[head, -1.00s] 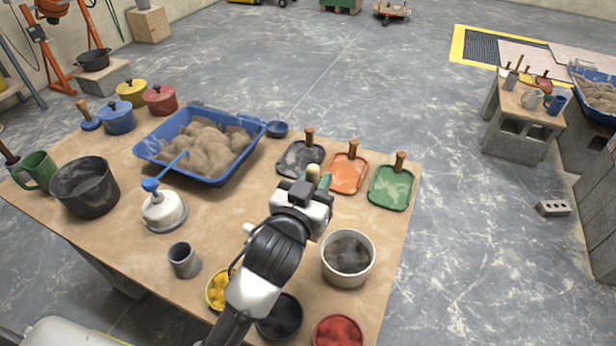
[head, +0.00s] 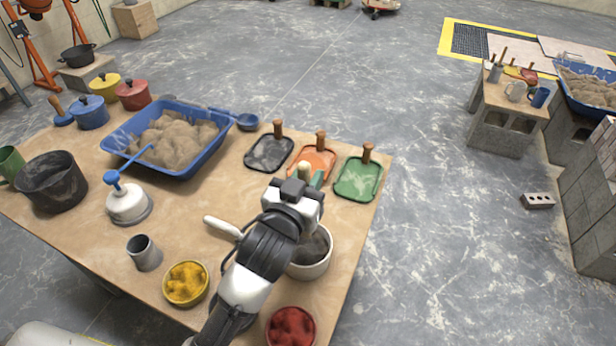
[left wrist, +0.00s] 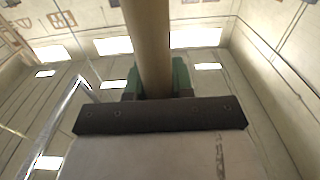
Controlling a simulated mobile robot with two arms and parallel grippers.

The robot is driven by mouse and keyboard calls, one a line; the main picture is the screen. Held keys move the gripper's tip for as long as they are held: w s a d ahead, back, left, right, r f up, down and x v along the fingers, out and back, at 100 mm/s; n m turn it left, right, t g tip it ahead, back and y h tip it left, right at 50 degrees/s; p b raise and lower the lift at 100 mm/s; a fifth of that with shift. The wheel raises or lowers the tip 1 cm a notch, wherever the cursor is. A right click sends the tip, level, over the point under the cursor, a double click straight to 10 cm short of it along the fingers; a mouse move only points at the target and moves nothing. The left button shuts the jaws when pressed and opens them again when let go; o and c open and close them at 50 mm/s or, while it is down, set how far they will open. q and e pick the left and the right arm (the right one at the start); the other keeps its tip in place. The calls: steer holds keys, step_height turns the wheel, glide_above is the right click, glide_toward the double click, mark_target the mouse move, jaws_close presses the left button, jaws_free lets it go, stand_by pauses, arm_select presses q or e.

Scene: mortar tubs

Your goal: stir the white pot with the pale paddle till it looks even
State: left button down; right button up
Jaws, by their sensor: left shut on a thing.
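The white pot (head: 318,269) stands near the front right of the table, with a white handle pointing left. Grey-brown stuff shows inside, but my left arm covers much of it and I cannot tell how even it is. My left gripper (head: 313,181) is above the pot's far side, shut on the pale paddle (head: 303,167). Only the paddle's rounded top shows in the head view. Its shaft (left wrist: 148,45) stands between the green fingers in the left wrist view. The paddle's lower end is hidden, so I cannot tell whether it is in the pot. My right gripper is out of view.
A green trowel (head: 358,182), an orange one (head: 318,158) and a dark one (head: 268,153) lie behind the gripper. A yellow-filled bowl (head: 186,284) and a red-filled bowl (head: 291,327) stand in front. A blue tray (head: 183,172) of sand and a grey cup (head: 145,254) are left.

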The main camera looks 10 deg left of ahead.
arm_select(q)
step_height(320, 180, down, 8)
steer(key=b, duration=0.5)
steer(key=shift+b, duration=0.4)
steer(key=shift+a, duration=0.1)
